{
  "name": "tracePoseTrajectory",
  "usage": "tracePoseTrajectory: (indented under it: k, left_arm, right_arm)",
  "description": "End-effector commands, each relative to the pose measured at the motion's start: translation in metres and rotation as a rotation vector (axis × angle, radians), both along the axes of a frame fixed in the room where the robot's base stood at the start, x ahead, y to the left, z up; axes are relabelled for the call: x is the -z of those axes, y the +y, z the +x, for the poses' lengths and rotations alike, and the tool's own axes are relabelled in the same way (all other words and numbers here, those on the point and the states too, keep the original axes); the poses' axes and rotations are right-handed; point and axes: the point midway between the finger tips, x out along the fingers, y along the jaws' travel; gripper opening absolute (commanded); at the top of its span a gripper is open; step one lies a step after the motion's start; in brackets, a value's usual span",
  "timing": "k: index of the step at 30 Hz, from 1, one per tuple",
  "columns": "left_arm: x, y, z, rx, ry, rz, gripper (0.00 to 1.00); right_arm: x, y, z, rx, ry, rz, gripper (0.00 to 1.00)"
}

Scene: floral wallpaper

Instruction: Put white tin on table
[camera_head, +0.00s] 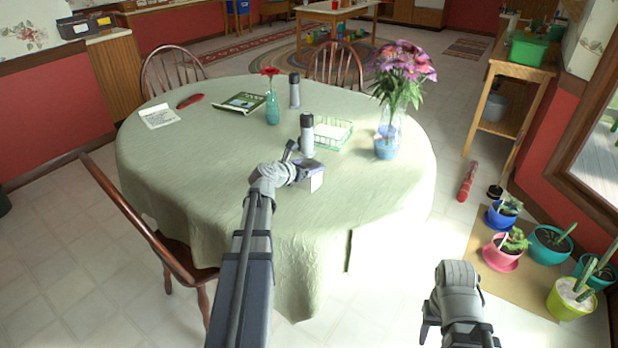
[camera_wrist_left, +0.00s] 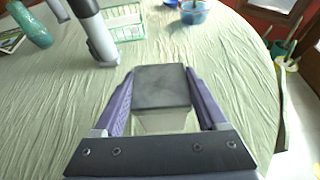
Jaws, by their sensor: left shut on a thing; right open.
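The white tin (camera_head: 316,182) is between the fingers of my left gripper (camera_head: 309,171), over the near right part of the round table (camera_head: 215,205). In the left wrist view the tin (camera_wrist_left: 163,86) shows a dark grey face and a paler side below it. The purple fingers of my left gripper (camera_wrist_left: 160,98) press on it from both sides. I cannot tell whether the tin touches the cloth. My right gripper (camera_head: 430,332) is low at the right, off the table, open and seemingly empty; its fingertips are hard to make out.
A grey-black bottle (camera_head: 307,138) stands just behind my left gripper, with a green wire basket (camera_head: 332,133) beside it. A flower vase (camera_head: 387,140) is further right. A teal vase (camera_head: 272,108) and another bottle (camera_head: 294,92) stand behind. The table's left front is clear.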

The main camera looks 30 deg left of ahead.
Motion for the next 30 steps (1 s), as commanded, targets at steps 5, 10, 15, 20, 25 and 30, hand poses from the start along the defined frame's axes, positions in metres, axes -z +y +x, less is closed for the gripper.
tracePoseTrajectory:
  k: [5,10,15,20,25,30]
  left_arm:
    - [0.027,0.000,0.000,0.000,0.000,0.000,0.02]
    - [0.035,0.000,0.000,0.000,-0.001,0.000,0.02]
    - [0.032,0.000,0.000,0.000,-0.001,0.000,0.02]
    - [0.036,0.000,0.000,0.000,-0.001,0.000,0.02]
    - [0.036,0.000,0.000,0.000,0.000,0.000,0.90]
    - [0.035,0.000,0.000,0.000,0.000,0.000,1.00]
  right_arm:
    - [0.027,0.000,0.000,0.000,0.000,0.000,0.50]
    - [0.035,0.000,0.000,0.000,0.000,0.000,0.50]
    - [0.032,0.000,0.000,0.000,0.000,0.000,0.50]
    - [0.037,0.000,0.000,0.000,0.000,0.000,0.50]
    - [0.035,0.000,0.000,0.000,0.000,0.000,0.50]
    - [0.035,0.000,0.000,0.000,0.000,0.000,0.50]
